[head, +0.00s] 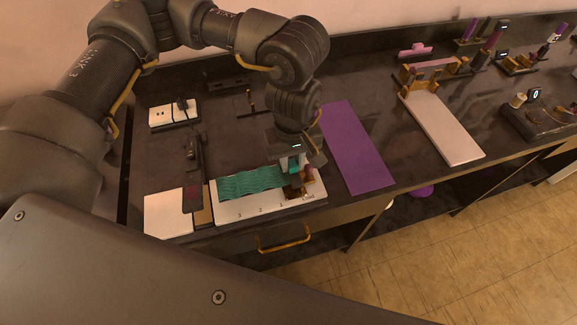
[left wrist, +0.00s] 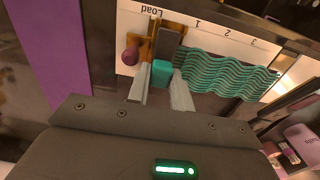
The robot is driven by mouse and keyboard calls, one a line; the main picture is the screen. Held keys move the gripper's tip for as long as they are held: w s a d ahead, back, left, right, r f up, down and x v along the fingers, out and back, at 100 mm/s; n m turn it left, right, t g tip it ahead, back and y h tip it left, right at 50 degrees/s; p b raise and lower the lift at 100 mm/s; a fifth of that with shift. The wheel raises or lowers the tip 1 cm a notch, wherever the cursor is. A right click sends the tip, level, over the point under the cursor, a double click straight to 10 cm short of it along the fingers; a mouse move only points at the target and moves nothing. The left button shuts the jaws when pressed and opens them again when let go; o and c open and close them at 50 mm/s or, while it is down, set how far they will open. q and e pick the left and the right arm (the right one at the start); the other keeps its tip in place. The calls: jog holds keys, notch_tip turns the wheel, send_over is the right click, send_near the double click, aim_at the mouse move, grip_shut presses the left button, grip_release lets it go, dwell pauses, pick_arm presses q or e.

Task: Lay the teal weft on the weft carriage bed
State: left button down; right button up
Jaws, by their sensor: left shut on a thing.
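A white board (head: 262,210) marked Load, 1, 2 and 3 lies near the bench's front edge. Wavy teal strands (head: 250,183) lie over its marks 1 to 3; they also show in the left wrist view (left wrist: 225,75). A wood and dark block (head: 293,190) with a reddish knob (left wrist: 130,56) stands at the Load end. My left gripper (left wrist: 161,75) is shut on a small teal block (left wrist: 162,70), right beside this block and the strands' end. I cannot tell whether the teal block is joined to the strands. My right gripper is out of view.
A purple mat (head: 355,148) lies right of the board and a pale panel (head: 442,128) farther right. A dark upright tool (head: 193,160) stands left, above a white plate (head: 168,213). A white socket plate (head: 174,113) lies behind. Dark bench top shows between them.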

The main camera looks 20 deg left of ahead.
pick_arm(q)
jog(key=shift+s+a+f, duration=0.1)
jog(key=shift+a+f, duration=0.2)
jog(key=shift+a, duration=0.05)
notch_tip(320, 180, down, 3)
jog(key=shift+a+f+p, duration=0.1)
jog(key=shift+f+p, duration=0.1)
jog(key=shift+p, duration=0.2)
jog(key=c, duration=1.5)
grip_release()
notch_tip(320, 180, up, 12)
jog(key=shift+r+b, duration=0.1)
jog(key=shift+b, duration=0.85)
